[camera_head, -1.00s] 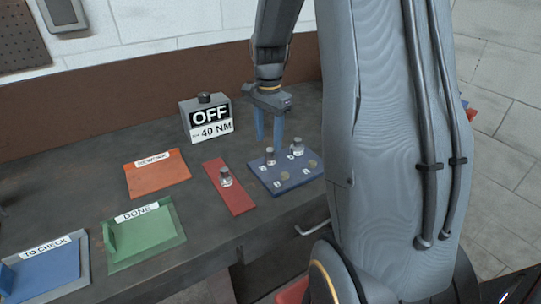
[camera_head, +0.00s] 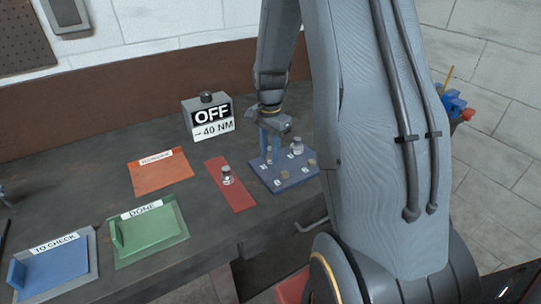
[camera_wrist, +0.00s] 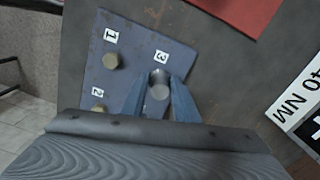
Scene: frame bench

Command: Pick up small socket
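The small socket (camera_wrist: 160,86) is a short metal cylinder on the blue socket board (camera_head: 270,182), by the label 3. My gripper (camera_head: 270,155) points down over the board, with its two blue fingers on either side of this socket. In the wrist view my gripper (camera_wrist: 160,82) has its fingertips very close to the socket's sides; I cannot tell whether they press on it. In the head view the fingers partly hide the socket. A bigger socket (camera_head: 297,147) stands just to the right on the board.
Two brass-coloured pegs stand bare at the board's front (camera_head: 284,175). A red strip (camera_head: 238,200) holding another socket (camera_head: 227,175) lies left of the board. Behind stands a grey box with an OFF display (camera_head: 210,116). Orange, green and blue trays lie farther left.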

